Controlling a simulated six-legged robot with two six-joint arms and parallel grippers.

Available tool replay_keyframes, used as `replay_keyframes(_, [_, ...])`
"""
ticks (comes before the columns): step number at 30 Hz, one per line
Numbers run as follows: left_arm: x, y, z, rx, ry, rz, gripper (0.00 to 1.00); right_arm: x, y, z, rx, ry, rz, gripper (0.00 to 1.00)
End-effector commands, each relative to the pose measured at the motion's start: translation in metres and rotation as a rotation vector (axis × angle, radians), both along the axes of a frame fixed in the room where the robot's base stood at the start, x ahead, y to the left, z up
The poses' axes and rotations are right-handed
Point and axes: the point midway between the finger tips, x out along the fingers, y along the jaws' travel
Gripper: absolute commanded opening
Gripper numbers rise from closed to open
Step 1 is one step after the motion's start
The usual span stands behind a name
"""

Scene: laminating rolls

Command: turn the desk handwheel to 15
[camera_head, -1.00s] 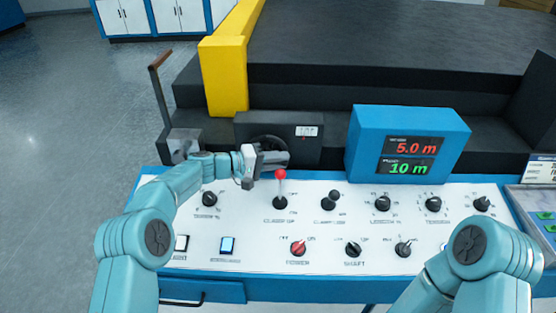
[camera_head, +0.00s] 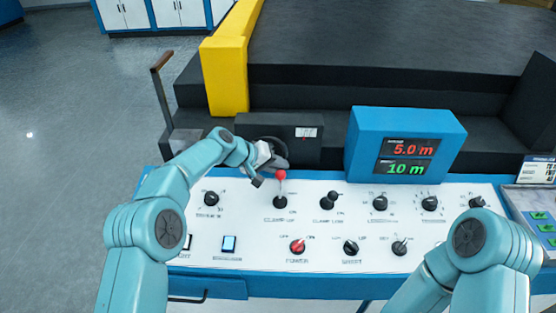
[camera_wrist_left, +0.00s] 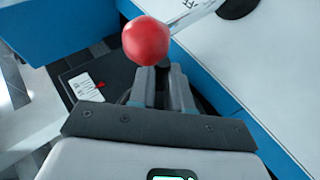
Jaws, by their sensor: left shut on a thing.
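The desk handwheel (camera_head: 279,149) is a dark round wheel at the back edge of the control desk, in front of a dark box. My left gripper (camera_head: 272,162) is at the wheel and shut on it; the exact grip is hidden. In the left wrist view the gripper's fingers (camera_wrist_left: 163,88) are close together, with part of the dark wheel (camera_wrist_left: 205,105) behind them. A small white counter (camera_head: 306,132) on the box has digits too small to read. My right gripper is out of view.
Several knobs cover the white panel (camera_head: 330,225). A blue display box (camera_head: 365,145) shows 5.0 m and 10 m.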

Motion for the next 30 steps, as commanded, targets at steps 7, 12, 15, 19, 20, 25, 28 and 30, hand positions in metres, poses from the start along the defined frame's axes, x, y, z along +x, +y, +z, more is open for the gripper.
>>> replay_keyframes(7, [0.003, 0.0041, 0.002, 0.047, -0.01, 0.01, 0.0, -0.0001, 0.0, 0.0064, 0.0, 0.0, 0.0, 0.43])
replay_keyframes(12, [0.0031, 0.0044, 0.0015, 0.051, -0.01, 0.01, 0.0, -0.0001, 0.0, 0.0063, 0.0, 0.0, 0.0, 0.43])
replay_keyframes(15, [0.0032, 0.0046, 0.0015, 0.051, -0.011, 0.01, 0.0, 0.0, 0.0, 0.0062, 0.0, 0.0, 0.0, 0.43])
replay_keyframes(19, [0.0032, 0.0046, 0.0017, 0.05, -0.011, 0.01, 0.24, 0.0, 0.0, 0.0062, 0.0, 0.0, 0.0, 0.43])
replay_keyframes(20, [0.0033, 0.0046, 0.0015, 0.05, -0.011, 0.01, 0.34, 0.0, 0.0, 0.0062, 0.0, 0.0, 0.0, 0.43])
replay_keyframes(25, [0.0019, 0.0031, 0.0004, 0.05, -0.006, 0.006, 0.43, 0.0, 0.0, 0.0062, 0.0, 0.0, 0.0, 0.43])
replay_keyframes(28, [0.0014, 0.0025, 0.0, 0.05, -0.005, 0.005, 0.43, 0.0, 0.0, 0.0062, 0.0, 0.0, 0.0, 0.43])
replay_keyframes(30, [0.0008, 0.003, 0.0004, 0.049, -0.004, 0.004, 0.43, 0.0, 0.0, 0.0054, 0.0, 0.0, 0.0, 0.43])
